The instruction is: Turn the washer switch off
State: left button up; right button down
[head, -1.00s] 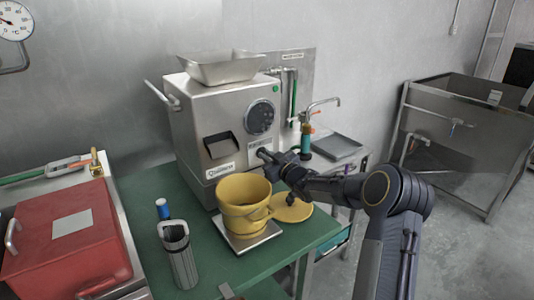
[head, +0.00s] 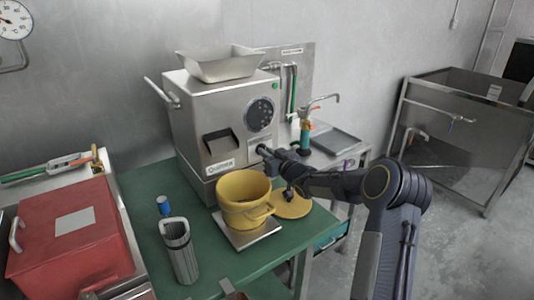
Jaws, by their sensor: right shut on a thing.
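A steel grinder machine (head: 193,128) stands on the green table with a hopper pan on top and a round dark dial (head: 260,113) on its front. My right gripper (head: 264,151) is at the lower right of this front, below the dial. It is shut on a small part there, which the fingers mostly hide. I cannot make out a washer switch or its setting.
A yellow bucket (head: 242,190) on a scale (head: 250,237) and a yellow lid (head: 292,206) sit just below my right gripper. A ribbed metal cup (head: 180,253) and a red box (head: 70,240) are left. A tap (head: 322,99) stands behind.

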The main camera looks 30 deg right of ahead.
jog(key=c, duration=1.5)
grip_release()
jog(key=shift+s, duration=0.1)
jog(key=s, duration=0.5)
jog(key=s+b, duration=0.1)
jog(key=s, duration=0.1)
jog(key=shift+s+d, duration=0.3)
jog(key=shift+r, duration=0.1)
